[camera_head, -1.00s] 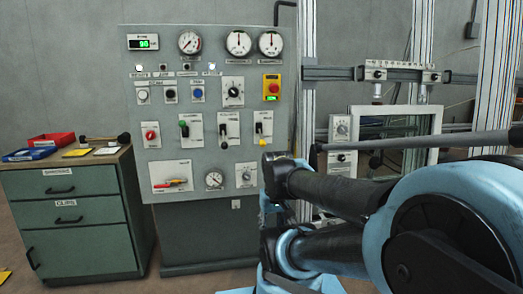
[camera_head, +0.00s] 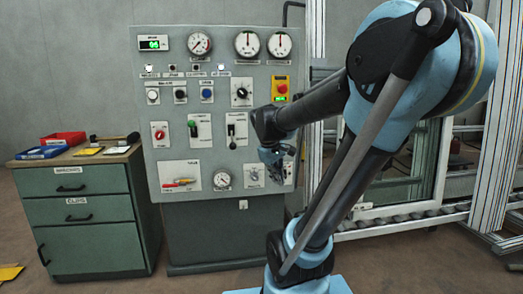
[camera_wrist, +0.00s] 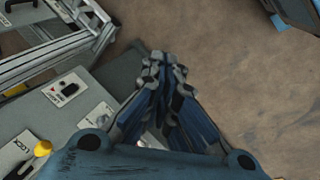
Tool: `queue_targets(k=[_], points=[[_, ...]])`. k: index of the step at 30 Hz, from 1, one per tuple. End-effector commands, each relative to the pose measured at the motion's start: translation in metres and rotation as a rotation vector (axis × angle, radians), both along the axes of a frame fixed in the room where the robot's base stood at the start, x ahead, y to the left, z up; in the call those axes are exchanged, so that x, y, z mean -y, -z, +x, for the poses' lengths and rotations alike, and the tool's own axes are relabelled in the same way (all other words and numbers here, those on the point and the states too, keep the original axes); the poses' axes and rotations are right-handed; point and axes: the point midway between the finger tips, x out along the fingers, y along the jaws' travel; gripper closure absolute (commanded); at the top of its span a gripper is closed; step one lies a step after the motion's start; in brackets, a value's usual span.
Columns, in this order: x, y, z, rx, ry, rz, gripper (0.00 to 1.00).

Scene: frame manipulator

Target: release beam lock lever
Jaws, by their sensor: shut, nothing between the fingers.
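The grey control panel (camera_head: 215,150) carries a row of levers in its middle. The green-knobbed lever (camera_head: 192,126) and the black-knobbed lever (camera_head: 231,130) show clear; their labels are too small to read. The yellow-knobbed lever is hidden behind my arm in the head view. A yellow knob (camera_wrist: 42,148) on a labelled plate shows at the lower left of the wrist view. My gripper (camera_head: 281,176) is in front of the panel's lower right part. In the wrist view my gripper (camera_wrist: 165,62) is shut and empty, apart from the yellow knob.
A red emergency button (camera_head: 282,88) is above my gripper on the panel. A green drawer cabinet (camera_head: 85,215) with red and blue trays stands left. The metal frame with a glazed window (camera_head: 405,170) stands right, partly behind my arm. Open floor lies in front.

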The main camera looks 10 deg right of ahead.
Motion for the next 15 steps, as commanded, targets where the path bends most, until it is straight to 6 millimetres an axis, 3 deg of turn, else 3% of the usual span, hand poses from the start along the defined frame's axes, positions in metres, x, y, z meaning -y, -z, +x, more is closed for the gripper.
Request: queue_targets(k=[15], points=[[-0.012, -0.043, 0.121, -0.051, -0.290, -0.224, 1.00]])
